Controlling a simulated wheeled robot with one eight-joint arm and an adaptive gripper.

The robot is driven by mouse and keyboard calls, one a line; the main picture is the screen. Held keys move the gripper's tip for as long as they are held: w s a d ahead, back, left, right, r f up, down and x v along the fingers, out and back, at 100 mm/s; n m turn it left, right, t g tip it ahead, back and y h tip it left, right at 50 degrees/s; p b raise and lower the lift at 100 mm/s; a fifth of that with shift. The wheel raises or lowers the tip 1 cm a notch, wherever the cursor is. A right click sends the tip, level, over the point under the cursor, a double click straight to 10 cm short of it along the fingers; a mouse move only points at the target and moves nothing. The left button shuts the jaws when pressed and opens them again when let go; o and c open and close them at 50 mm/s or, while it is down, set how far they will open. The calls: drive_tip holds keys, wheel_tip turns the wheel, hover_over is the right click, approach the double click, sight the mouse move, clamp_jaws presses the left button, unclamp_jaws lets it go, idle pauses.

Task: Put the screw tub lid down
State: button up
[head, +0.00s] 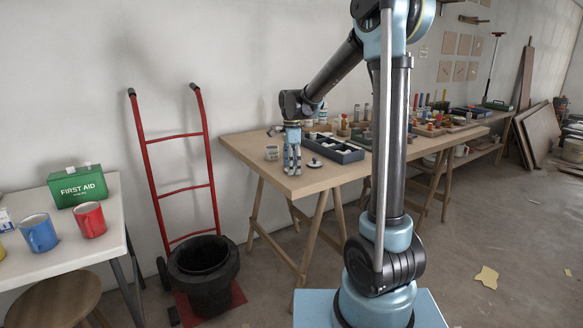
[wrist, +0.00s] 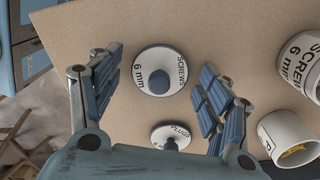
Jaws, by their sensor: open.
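The screw tub lid (wrist: 176,58), a white disc with a dark blue knob and the words "SCREWS 6 mm", lies flat on the wooden table in the wrist view. My gripper (wrist: 160,68) is open, with one finger on each side of the lid and apart from it. The knob faces my camera. The head view shows my gripper (head: 292,172) low over the table's near left end. The screw tub (wrist: 298,62), white and marked "SCREWS 6 mm", stands at the right of the wrist view, partly cut off.
A smaller "PLUGS" lid (wrist: 159,133) lies close by, near the fingers. An open white tub (wrist: 270,140) with something yellow inside is at the lower right. A dark divided tray (head: 345,156) stands on the table (head: 240,150). The table's edge is at the wrist view's left.

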wheel_tip(320, 180, up, 11)
drive_tip(key=s+d+n, duration=0.4)
drive_tip(key=s+d, duration=0.5)
drive_tip(key=s+d+f+n+t, duration=0.1)
drive_tip(key=s+d+f+n, duration=0.5)
drive_tip(key=s+f, duration=0.3)
drive_tip(key=s+d+f+n+t, duration=0.1)
drive_tip(key=s+d+f+n, duration=0.4)
drive_tip(key=s+f, duration=0.4)
drive_tip(key=s+d, duration=0.1)
drive_tip(key=s, duration=0.4)
drive_tip(key=shift+d+n+t, duration=0.15)
drive_tip(key=shift+n+t, duration=0.15)
drive_tip(key=shift+n, duration=0.1)
